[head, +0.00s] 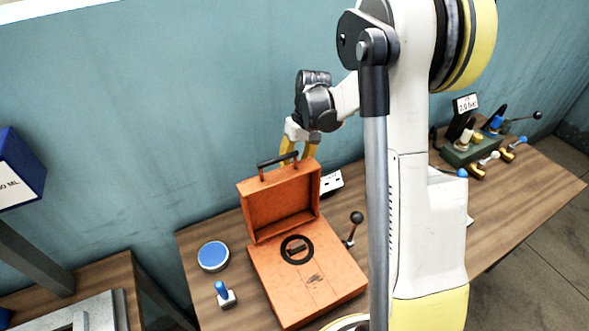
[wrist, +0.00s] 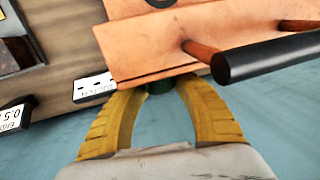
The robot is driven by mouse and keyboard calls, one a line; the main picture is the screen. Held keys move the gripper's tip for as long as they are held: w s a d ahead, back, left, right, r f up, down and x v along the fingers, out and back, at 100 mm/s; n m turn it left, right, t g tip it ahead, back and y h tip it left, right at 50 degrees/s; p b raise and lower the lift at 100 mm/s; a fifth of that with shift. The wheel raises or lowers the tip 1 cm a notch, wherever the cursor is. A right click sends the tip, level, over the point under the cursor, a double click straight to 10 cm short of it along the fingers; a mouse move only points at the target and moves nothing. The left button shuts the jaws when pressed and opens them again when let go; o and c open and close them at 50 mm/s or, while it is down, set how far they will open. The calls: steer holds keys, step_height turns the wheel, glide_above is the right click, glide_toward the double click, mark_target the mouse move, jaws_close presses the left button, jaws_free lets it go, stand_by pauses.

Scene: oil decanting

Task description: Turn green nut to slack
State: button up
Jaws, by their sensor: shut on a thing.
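My gripper (head: 298,156) is behind the raised lid of the orange case, with its yellow fingers pointing down. In the wrist view, the yellow fingers (wrist: 160,92) curve in on both sides of a small dark green piece, which looks like the green nut (wrist: 159,87). The gripper is shut on it. The fingertips and most of the nut are hidden under the edge of the orange lid (wrist: 150,62). The nut does not show in the head view, where the lid (head: 278,200) covers that spot.
The open orange case (head: 325,275) stands on the wooden table, its black handle (wrist: 265,58) close to my fingers. A black-knobbed lever (head: 356,219) is right of it. A blue-topped round tin (head: 213,256) and a blue-handled piece (head: 224,295) are left. Valves (head: 480,150) stand far right.

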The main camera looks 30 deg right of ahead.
steer(key=o, duration=1.2)
steer(key=shift+r, duration=0.1)
steer(key=d+r, duration=0.1)
steer(key=r, duration=0.6)
steer(key=d+r, duration=0.1)
steer(key=r, duration=0.3)
steer(key=shift+d+r, duration=0.3)
steer(key=shift+r, duration=0.05)
